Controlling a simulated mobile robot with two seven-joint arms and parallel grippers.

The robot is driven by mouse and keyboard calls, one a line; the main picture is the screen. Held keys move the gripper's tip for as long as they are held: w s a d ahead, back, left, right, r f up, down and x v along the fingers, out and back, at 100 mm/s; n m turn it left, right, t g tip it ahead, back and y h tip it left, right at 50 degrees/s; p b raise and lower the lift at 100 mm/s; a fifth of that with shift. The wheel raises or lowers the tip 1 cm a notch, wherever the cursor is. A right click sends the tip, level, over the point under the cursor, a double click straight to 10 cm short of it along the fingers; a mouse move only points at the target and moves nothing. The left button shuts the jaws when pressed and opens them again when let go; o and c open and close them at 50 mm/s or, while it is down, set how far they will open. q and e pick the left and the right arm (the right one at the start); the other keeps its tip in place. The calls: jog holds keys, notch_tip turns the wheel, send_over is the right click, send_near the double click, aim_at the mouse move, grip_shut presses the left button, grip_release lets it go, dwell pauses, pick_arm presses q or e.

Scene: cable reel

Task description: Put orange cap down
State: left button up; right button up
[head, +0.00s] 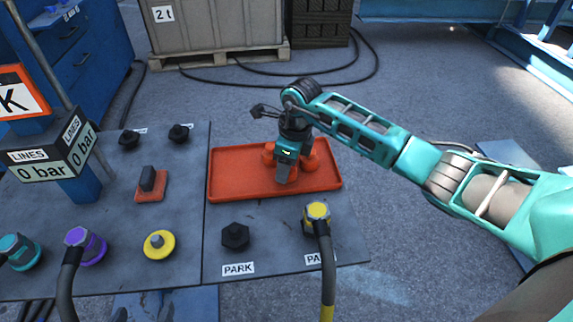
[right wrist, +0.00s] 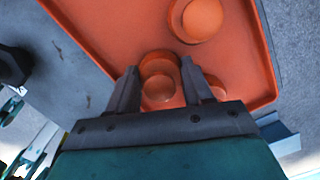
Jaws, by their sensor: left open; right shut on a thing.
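My right gripper (head: 284,174) reaches down over the red-orange tray (head: 232,184). In the right wrist view its fingers (right wrist: 160,78) are shut on an orange cap (right wrist: 160,92). The held cap is over the tray floor; I cannot tell whether it touches it. A second orange cap (right wrist: 197,18) lies in the tray, apart from the fingers. In the head view, orange round shapes show left (head: 267,154) and right (head: 312,162) of the gripper, which hides part of them. My left gripper is not in view.
The tray lies on a grey panel with a black hex plug (head: 235,236), a yellow-topped connector (head: 317,213) with hose, a yellow cap (head: 159,244), a purple connector (head: 86,244) and a teal one (head: 18,250). A pressure sign post (head: 52,155) stands left. The tray's left part is clear.

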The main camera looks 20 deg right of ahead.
aim_at(293, 170)
jog(key=shift+f, duration=0.15)
jog(key=o, duration=1.2)
jog(key=shift+r, duration=0.4)
jog(key=r+p, duration=0.1)
jog(key=r, duration=0.2)
jog(key=d+r+p, duration=0.1)
jog(key=r, duration=0.3)
jog(key=s+r, duration=0.1)
jog(key=r, duration=0.3)
jog(key=shift+s+d+r+p, duration=0.1)
jog(key=shift+d+r+p, duration=0.1)
jog(key=shift+p, duration=0.2)
jog(key=shift+s, duration=0.1)
